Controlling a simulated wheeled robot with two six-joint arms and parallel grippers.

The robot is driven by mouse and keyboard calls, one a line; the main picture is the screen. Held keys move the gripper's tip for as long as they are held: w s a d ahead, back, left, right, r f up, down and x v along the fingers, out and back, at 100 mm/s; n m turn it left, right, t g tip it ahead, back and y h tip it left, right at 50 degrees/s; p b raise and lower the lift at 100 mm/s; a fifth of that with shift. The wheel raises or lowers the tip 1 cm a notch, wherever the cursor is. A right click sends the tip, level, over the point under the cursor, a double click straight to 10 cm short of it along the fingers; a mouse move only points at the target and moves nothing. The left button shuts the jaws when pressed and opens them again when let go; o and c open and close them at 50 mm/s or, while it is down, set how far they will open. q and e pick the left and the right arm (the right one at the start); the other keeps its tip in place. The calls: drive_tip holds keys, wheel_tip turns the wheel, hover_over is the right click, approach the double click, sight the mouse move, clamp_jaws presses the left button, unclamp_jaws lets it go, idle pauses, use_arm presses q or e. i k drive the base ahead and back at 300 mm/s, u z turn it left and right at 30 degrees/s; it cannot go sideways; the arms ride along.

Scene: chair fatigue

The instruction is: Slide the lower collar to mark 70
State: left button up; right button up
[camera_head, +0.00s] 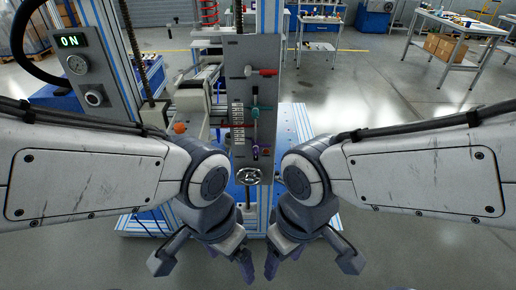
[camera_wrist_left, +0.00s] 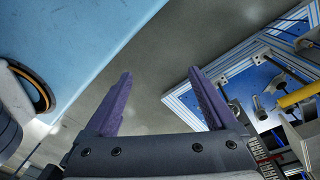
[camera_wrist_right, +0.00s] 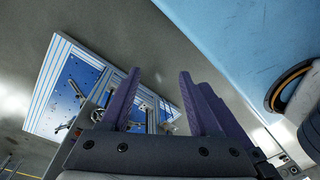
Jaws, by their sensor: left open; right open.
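A grey upright panel (camera_head: 262,55) stands ahead in the head view. A slim vertical rod on it carries a teal-handled piece (camera_head: 256,110) and, below that, a small blue-purple piece (camera_head: 255,152), which looks like the lower collar. A black-and-white scale (camera_head: 238,122) runs beside the rod; its numbers are too small to read. My left gripper (camera_head: 245,266) and right gripper (camera_head: 272,263) hang low in front of the panel, well below the collar and apart from it. Both are open and empty in the left wrist view (camera_wrist_left: 162,95) and right wrist view (camera_wrist_right: 158,95).
A red-handled lever (camera_head: 262,72) sits high on the panel, and a round emblem (camera_head: 248,176) near its foot. A control box (camera_head: 75,65) reading ON stands at left. An orange ball (camera_head: 180,127) is left of the panel.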

sight(253, 144)
drive_tip(key=z, duration=0.5)
drive_tip(key=i, duration=0.7)
drive_tip(key=z, duration=0.05)
